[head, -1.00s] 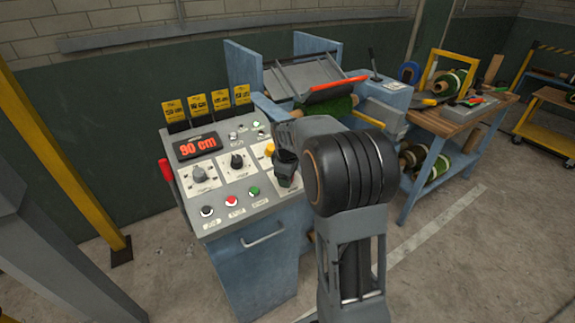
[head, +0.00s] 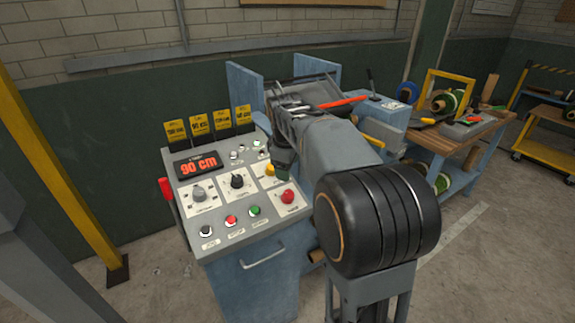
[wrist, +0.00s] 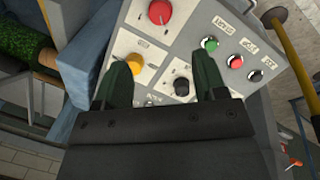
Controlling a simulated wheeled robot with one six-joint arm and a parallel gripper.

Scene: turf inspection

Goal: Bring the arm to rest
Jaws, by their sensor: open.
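My gripper (wrist: 163,78) is open in the wrist view, with its two dark fingers apart and nothing between them. The fingers point over the face of a grey control panel (head: 215,218). A yellow button (wrist: 134,63) shows close to the left finger and a black knob (wrist: 181,86) shows between the fingers. A red button (wrist: 159,11) lies beyond the fingertips. In the head view my arm is raised in front of the machine, and its links hide most of the gripper beside the panel's right side. I cannot tell whether the fingers touch the panel.
The panel's display (head: 197,164) reads 90 cm, with yellow cards (head: 200,126) behind it. A blue machine (head: 240,82) with a tilted tray stands behind my arm. A wooden workbench (head: 440,142) with turf rolls is on the right.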

